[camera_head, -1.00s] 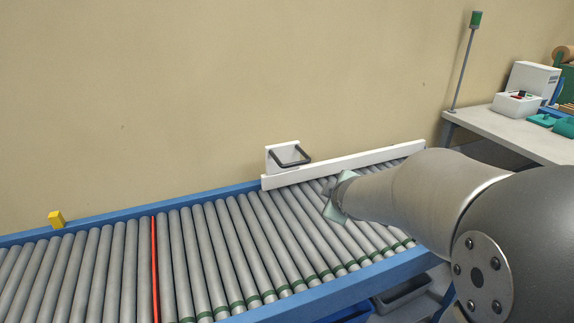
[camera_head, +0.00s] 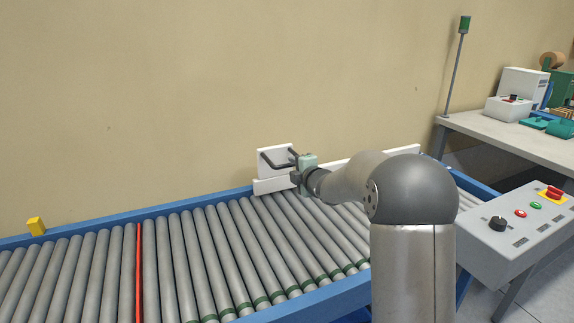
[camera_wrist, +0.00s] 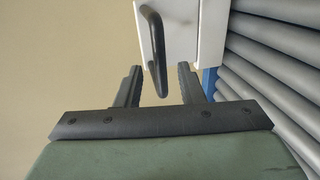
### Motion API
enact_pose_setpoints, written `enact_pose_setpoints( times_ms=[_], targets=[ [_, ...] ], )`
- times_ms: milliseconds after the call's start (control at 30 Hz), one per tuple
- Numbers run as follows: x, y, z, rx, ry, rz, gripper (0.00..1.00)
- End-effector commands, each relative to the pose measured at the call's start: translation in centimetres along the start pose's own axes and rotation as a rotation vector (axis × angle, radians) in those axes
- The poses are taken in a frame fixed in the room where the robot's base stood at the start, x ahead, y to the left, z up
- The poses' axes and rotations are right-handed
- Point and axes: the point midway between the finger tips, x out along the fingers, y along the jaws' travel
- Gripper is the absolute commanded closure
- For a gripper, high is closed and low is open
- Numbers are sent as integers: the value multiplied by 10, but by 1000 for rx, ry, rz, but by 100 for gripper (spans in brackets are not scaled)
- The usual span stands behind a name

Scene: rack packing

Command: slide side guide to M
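The side guide (camera_head: 270,187) is a long white rail along the far side of the roller conveyor, with an upright white plate carrying a black bar handle (camera_head: 268,161). My gripper (camera_head: 292,165) is at the handle's right part in the head view. In the wrist view my gripper (camera_wrist: 159,72) is open, its two dark fingers apart with the handle (camera_wrist: 157,50) between them. A gap shows on both sides of the bar. The white guide (camera_wrist: 208,30) is just beyond the fingertips. My arm hides part of the rail. No M mark is readable.
A control box (camera_head: 520,228) with buttons stands at right, before a grey bench (camera_head: 495,130). The rollers left of the guide are clear.

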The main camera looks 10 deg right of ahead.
Motion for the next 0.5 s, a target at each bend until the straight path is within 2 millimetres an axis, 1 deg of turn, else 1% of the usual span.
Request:
enact_pose_setpoints(
  times_ms=[33, 200, 333, 500],
  targets=[
    [12, -1, -1, 1, 2, 0, 65],
    [40, 0, 0, 0, 0, 0, 65],
    [54, 0, 0, 1, 1, 0, 65],
    [61, 0, 0, 0, 0, 0, 65]
  ],
)
